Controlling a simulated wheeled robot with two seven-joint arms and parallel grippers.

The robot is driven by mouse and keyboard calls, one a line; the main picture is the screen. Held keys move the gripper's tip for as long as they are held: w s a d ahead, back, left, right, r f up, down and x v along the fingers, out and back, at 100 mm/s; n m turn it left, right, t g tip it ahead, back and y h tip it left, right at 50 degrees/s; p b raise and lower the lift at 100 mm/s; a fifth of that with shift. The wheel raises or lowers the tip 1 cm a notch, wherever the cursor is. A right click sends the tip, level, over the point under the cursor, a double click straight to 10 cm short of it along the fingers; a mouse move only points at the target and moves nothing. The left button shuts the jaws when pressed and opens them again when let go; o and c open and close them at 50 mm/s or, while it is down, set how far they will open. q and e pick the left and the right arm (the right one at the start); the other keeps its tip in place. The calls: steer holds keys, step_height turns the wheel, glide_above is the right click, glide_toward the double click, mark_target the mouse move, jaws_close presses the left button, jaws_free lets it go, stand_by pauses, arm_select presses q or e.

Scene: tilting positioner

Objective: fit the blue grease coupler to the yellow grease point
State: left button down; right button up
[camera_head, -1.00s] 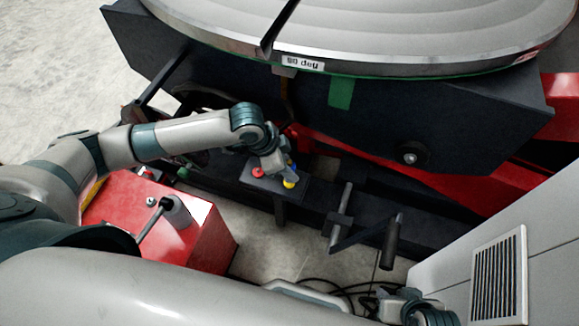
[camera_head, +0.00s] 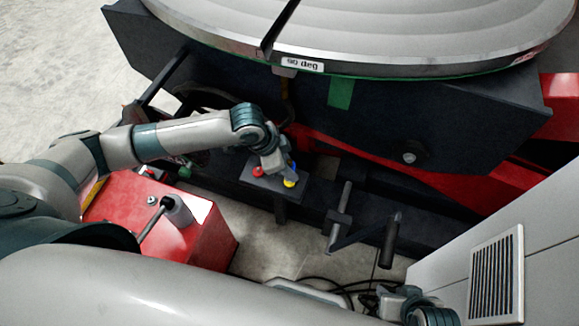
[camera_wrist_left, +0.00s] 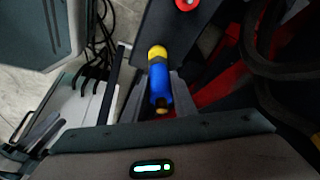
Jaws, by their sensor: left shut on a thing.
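My left gripper (camera_head: 284,168) reaches down over a dark plate and is shut on the blue grease coupler (camera_head: 293,168). In the left wrist view, the blue coupler (camera_wrist_left: 160,84) lies between the two grey fingers, with a brass-coloured end toward the palm. Its far end meets the yellow grease point (camera_wrist_left: 157,52), roughly in line with it. I cannot tell how deeply they are joined. The yellow point (camera_head: 290,182) also shows just below the coupler in the head view. My right gripper (camera_head: 393,301) is at the bottom right, far from the plate; its fingers are unclear.
A red grease point (camera_head: 258,171) sits beside the yellow one on the dark plate (camera_head: 262,186). A red box (camera_head: 205,240) stands at left, a crank handle (camera_head: 389,242) at right. The tilting table (camera_head: 400,40) overhangs behind. A grey cabinet (camera_head: 455,270) fills the lower right.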

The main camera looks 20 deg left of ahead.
arm_select(q)
steer(key=shift+f, duration=1.05)
arm_select(e)
steer(key=shift+f, duration=0.2)
arm_select(q)
steer(key=c, duration=1.4)
jaws_free()
arm_select(e)
steer(key=shift+f, duration=0.1)
arm_select(q)
steer(key=shift+a+r, duration=0.2)
steer(key=shift+r, duration=0.5)
steer(key=p+v, duration=0.1)
steer(key=v, duration=1.5)
steer(key=shift+s+p, duration=0.15)
steer(key=shift+p, duration=0.15)
arm_select(e)
step_height(320, 180, down, 9)
steer(key=d+g, duration=0.1)
steer(key=d, duration=0.1)
steer(key=shift+s+h, duration=0.15)
steer(key=shift+h, duration=0.15)
